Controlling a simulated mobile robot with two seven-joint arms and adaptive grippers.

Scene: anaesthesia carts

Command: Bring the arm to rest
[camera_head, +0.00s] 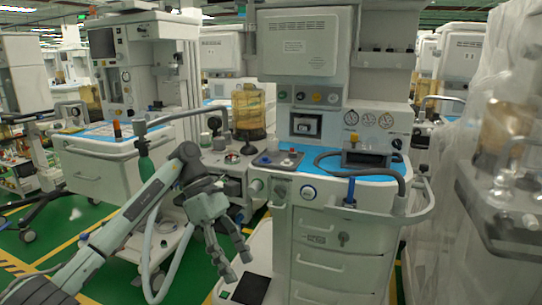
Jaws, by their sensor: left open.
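My left arm comes in from the lower left and reaches up toward the middle of the view. Its gripper (236,265) points downward, with its two grey fingers apart and nothing between them. It hangs just in front and to the left of the central anaesthesia cart (325,225). I cannot tell whether it touches the cart. My right gripper is not in view.
The cart has a blue worktop (378,176), a black hose (325,160) and a yellowish canister (248,112). Another cart (100,172) stands at the left. A plastic-covered machine (500,190) stands at the right. Green floor (80,212) shows at the lower left.

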